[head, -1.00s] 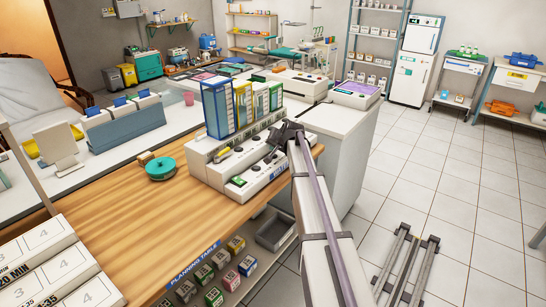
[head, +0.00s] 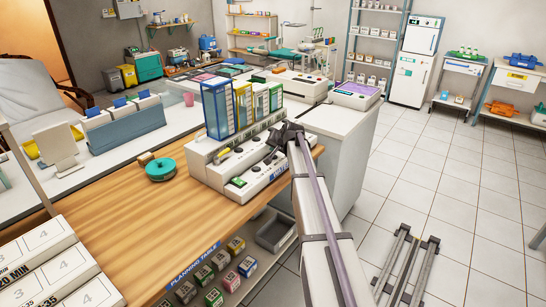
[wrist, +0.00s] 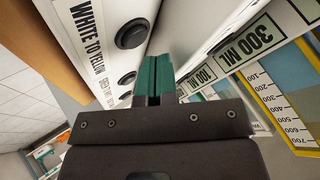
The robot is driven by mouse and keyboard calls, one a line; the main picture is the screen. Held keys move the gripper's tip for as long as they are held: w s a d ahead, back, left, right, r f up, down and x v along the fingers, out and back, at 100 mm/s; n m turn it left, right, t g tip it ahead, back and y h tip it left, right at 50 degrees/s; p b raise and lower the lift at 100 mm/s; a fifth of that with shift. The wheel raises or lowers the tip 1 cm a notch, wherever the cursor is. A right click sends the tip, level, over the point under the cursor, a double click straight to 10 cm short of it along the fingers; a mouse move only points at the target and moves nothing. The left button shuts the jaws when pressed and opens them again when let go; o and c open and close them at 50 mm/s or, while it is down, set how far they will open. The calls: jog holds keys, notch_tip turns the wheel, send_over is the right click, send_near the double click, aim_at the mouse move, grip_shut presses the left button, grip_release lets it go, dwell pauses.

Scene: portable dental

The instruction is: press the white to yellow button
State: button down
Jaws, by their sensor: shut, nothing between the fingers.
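The WHITE TO YELLOW label (wrist: 88,38) is on the white panel in the wrist view. A round black button (wrist: 133,33) sits beside this label. A second black button (wrist: 127,78) is further along, by another label that is too small to read fully. My gripper (wrist: 155,62) is shut and empty, its teal fingers together just right of the buttons in the wrist view. I cannot tell whether it touches a button. In the head view my gripper (head: 284,133) is at the white control unit (head: 222,178), and the arm hides part of its right end.
A 300 ML label (wrist: 243,40) and a graduated yellow-edged container (wrist: 283,105) are right of the fingers in the wrist view. Tall blue, yellow and green containers (head: 217,108) stand on the unit. A green round item (head: 160,170) lies on the wooden table (head: 130,225).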

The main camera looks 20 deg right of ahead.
aim_at(275, 156)
dwell(0.6)
jog(key=shift+f+b, duration=0.4)
jog(key=shift+f+b, duration=0.45)
dwell(0.4)
jog(key=shift+r, duration=0.1)
jog(key=shift+r+p, duration=0.75)
jog(key=shift+p, duration=0.1)
jog(key=shift+r, duration=0.1)
notch_tip(275, 156, up, 5)
jog(key=p, duration=0.5)
